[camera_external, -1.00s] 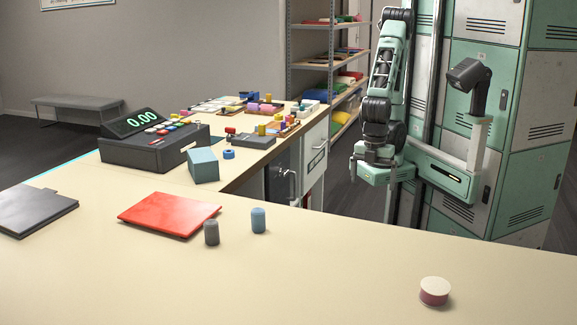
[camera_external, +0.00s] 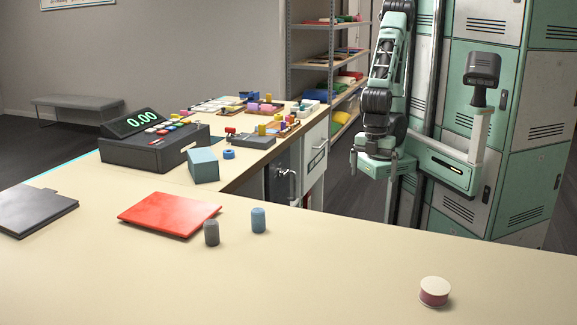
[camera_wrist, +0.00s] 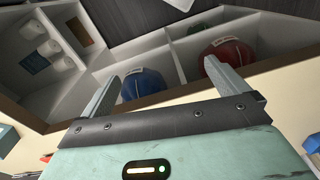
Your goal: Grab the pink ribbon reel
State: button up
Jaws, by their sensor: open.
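The pink ribbon reel (camera_external: 434,293), a short cylinder with a pale top and pink side, stands flat on the front right of the counter in the external view. My gripper (camera_external: 371,178) hangs from my arm beyond the counter's back edge, up and left of the reel and well apart from it. In the wrist view its two fingers (camera_wrist: 163,85) are spread wide with nothing between them. The reel does not show in the wrist view.
On the counter (camera_external: 300,275) are a grey cylinder (camera_external: 211,232), a blue cylinder (camera_external: 258,220), a red folder (camera_external: 168,214), a dark folder (camera_external: 32,210) and a cash register (camera_external: 150,145). The wrist view shows compartments with a blue bundle (camera_wrist: 145,84) and a red bundle (camera_wrist: 230,57).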

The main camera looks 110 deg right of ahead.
jog(key=shift+c, duration=0.3)
jog(key=c, duration=0.4)
jog(key=shift+r, duration=0.1)
